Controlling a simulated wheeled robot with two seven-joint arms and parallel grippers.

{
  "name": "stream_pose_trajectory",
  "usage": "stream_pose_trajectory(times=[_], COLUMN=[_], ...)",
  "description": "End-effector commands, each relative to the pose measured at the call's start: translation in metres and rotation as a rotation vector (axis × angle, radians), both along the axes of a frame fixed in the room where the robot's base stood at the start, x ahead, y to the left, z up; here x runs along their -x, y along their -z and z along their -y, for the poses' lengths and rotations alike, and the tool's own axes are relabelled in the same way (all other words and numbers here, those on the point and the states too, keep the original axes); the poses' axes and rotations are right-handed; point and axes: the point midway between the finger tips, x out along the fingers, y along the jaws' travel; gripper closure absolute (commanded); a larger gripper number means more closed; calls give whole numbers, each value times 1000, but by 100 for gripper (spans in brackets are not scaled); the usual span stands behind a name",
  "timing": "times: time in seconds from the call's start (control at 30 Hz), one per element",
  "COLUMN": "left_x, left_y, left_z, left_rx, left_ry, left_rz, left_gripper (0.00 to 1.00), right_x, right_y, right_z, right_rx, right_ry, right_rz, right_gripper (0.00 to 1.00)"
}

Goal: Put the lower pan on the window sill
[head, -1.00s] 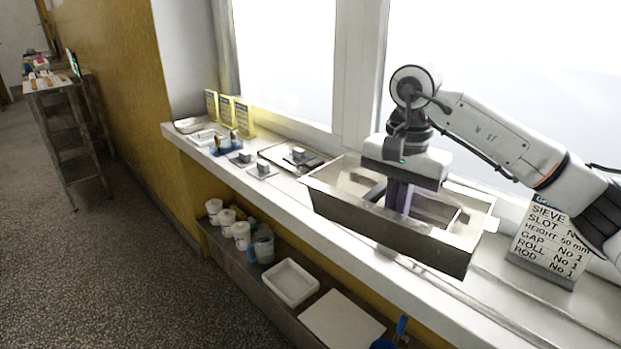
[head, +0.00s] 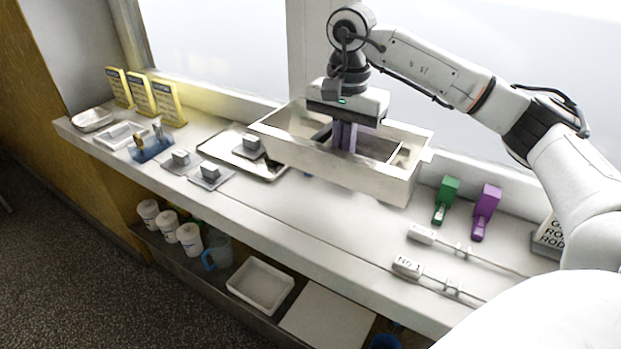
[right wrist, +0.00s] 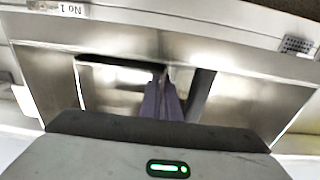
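A rectangular steel pan (head: 335,170) with a flared rim hangs over or rests on the white window sill (head: 300,222); its underside is hidden, so I cannot tell if it touches. My right gripper (head: 344,138) reaches down into it from above. Its dark fingers are close together at a bar inside the pan. In the right wrist view the pan's steel wall (right wrist: 230,65) surrounds the fingers (right wrist: 165,102), which look shut on that bar. My left gripper is out of view.
Left of the pan are a steel tray (head: 272,173), small grey blocks and yellow signs (head: 167,102). Right of it stand a green holder (head: 446,194), a purple holder (head: 487,205) and labelled rods (head: 408,267). A shelf below holds cups (head: 190,239) and a white tray (head: 260,286).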

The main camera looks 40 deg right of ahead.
Motion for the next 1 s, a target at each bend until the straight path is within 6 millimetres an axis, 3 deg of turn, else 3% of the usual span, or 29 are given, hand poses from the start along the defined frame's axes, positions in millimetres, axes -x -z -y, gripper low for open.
stream_pose_trajectory(times=[0.13,0.37,0.6,0.83,0.97,1.0], left_x=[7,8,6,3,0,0], left_y=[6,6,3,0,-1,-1], left_z=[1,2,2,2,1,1], left_rx=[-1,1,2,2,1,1], left_ry=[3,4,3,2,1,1], left_rz=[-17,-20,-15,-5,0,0], left_gripper=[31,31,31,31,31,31], right_x=[0,-1,0,-1,0,0], right_y=[23,39,68,72,74,74], right_z=[1,0,0,0,0,0], right_rx=[0,0,1,0,1,1], right_ry=[1,0,1,1,0,0], right_rz=[2,4,3,5,0,0], right_gripper=[100,100,100,100,79,79])
